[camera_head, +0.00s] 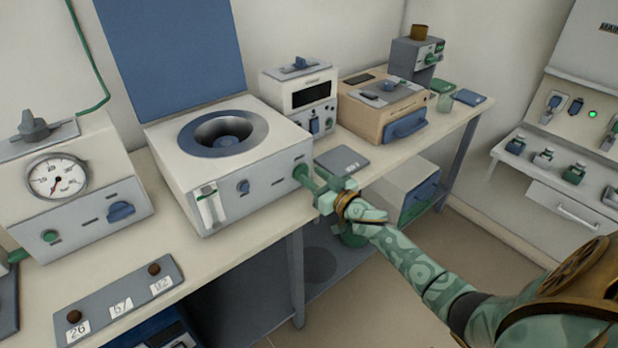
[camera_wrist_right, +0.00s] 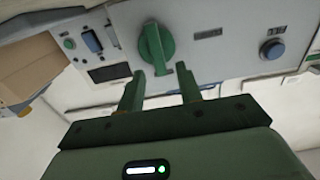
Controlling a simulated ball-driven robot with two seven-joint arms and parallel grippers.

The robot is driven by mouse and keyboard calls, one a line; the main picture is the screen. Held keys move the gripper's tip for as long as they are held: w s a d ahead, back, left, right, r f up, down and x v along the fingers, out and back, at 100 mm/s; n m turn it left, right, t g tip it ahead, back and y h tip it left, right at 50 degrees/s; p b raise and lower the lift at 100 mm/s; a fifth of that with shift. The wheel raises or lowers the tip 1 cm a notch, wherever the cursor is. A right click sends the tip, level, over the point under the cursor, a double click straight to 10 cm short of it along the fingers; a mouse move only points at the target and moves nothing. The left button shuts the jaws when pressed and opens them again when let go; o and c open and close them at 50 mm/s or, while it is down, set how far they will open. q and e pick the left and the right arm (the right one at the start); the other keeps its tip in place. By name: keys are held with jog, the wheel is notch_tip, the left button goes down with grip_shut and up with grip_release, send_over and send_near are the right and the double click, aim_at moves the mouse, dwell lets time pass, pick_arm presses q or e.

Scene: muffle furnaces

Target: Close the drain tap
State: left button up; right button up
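A green tap knob (camera_head: 300,172), which I take for the drain tap, sits at the right end of the front panel of the white unit with a round opening (camera_head: 190,170). In the right wrist view the knob (camera_wrist_right: 157,48) is a round disc with a raised bar handle. My right gripper (camera_head: 320,190) is in front of the knob and partly covers it in the head view. In the wrist view its two fingers (camera_wrist_right: 160,73) are apart, with the handle between and just beyond the tips. Contact cannot be told. My left gripper is not in view.
A grey plate (camera_head: 342,160) lies on the bench right of the unit. Beyond it stand a white instrument (camera_head: 300,95) and a tan box (camera_head: 382,108). A dial-gauge unit (camera_head: 75,190) stands at the left. Open floor lies to the right of the bench.

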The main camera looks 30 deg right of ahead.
aim_at(296, 177)
jog(key=shift+w+a, duration=0.1)
jog(key=shift+w, duration=0.9)
grip_shut()
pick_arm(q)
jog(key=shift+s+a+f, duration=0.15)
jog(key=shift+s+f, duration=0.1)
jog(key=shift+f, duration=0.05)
